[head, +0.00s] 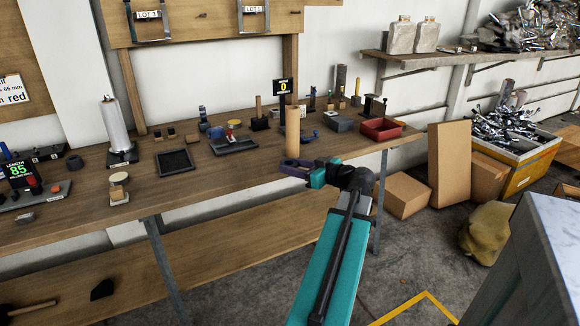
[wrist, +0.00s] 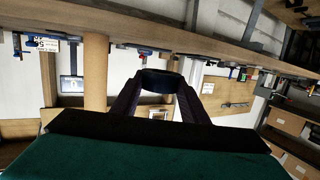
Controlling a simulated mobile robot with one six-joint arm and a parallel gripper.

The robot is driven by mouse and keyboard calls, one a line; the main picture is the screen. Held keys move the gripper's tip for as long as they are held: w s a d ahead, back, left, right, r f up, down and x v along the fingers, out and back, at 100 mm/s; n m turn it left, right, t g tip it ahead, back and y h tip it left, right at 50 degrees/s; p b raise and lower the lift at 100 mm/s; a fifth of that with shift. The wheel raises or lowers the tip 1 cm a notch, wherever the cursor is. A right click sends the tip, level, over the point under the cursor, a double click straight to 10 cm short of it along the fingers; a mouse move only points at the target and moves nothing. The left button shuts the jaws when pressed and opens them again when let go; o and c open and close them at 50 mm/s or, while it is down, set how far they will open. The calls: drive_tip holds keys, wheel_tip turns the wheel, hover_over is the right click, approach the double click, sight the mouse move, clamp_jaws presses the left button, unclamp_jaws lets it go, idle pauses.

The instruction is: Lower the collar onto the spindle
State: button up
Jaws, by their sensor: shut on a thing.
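My gripper (head: 300,168) is at the front edge of the workbench in the head view, with its dark purple fingers shut on a dark ring, the collar. In the wrist view the collar (wrist: 160,80) sits between the two fingertips, its round opening partly visible. A tall pale wooden post (head: 292,130) rises just behind the gripper; its foot is hidden there. A silver cylinder with a thin tip (head: 116,125) stands upright on a dark base at the left of the bench, well apart from the gripper. I cannot tell which upright is the spindle.
The workbench (head: 225,172) holds a black tray (head: 175,163), a grey tray (head: 233,146), a red bin (head: 381,129) and several small tools. A display reading 0 (head: 283,86) stands behind the post. Cardboard boxes (head: 405,195) stand on the floor at right.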

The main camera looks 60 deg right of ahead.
drive_tip(key=w+a+f+n+y, duration=0.2)
drive_tip(key=w+a+n+y, duration=0.6)
drive_tip(key=w+a, duration=1.8)
drive_tip(key=w+a+n+g+y, duration=0.2)
drive_tip(key=a+y, duration=0.1)
drive_tip(key=a, duration=0.9)
drive_tip(key=w+a+f+n+g+y, duration=0.1)
drive_tip(key=w+a+g+y, duration=0.1)
drive_tip(key=a, duration=1)
drive_tip(key=w+a+f+n+g+y, duration=0.1)
drive_tip(key=w+a+n+g+y, duration=0.1)
drive_tip(key=a, duration=1.1)
drive_tip(key=shift+w+f+n+y, duration=0.2)
drive_tip(key=shift+w+n+y, duration=0.1)
drive_tip(key=shift+w+y, duration=0.65)
drive_tip(key=shift+w+a, duration=0.1)
drive_tip(key=shift+a, duration=0.1)
